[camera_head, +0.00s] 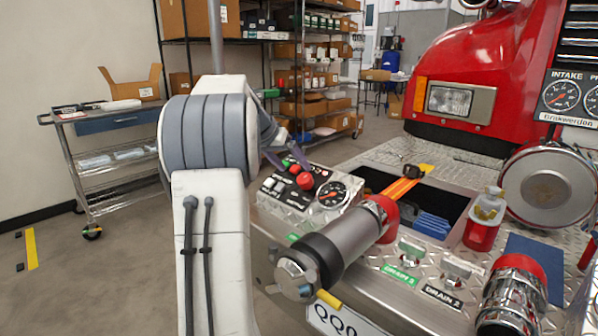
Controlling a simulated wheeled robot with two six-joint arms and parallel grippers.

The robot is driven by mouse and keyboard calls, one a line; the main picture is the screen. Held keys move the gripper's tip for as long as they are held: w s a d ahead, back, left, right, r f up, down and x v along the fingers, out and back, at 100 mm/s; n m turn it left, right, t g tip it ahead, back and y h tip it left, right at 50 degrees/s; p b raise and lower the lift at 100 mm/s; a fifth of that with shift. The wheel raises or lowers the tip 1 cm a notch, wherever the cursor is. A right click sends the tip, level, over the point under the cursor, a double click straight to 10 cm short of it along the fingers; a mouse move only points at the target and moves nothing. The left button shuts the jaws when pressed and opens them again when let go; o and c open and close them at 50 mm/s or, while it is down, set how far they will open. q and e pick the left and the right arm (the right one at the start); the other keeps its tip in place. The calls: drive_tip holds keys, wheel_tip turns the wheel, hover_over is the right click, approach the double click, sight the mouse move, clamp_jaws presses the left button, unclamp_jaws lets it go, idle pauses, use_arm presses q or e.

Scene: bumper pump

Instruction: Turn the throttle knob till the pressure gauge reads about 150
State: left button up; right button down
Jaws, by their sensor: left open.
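The control panel (275,198) sits on the bumper just right of my left arm. It carries red and black knobs and small light-coloured switches. A red knob (305,181) stands out at its middle; I cannot read which knob is labelled throttle. The round black pressure gauge (332,195) is at the panel's right end, with an orange-red needle; its reading is too small to tell. My left gripper (288,161) is open above the panel's back edge, close to the knobs. My arm partly hides the gripper, and contact cannot be told. My right gripper is out of view.
A large grey nozzle (345,243) lies in front of the gauge. Behind it is an open bumper well (440,203) with blue hose. A red-and-brass fitting (484,220) and a chrome cap (548,185) stand right. A cart (112,150) and shelves are behind.

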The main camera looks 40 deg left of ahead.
use_arm(q)
drive_tip(key=v, duration=0.3)
drive_tip(key=shift+s+r, duration=0.25)
drive_tip(key=shift+r, duration=0.05)
drive_tip(key=shift+r+p, duration=0.1)
drive_tip(key=shift+p, duration=0.25)
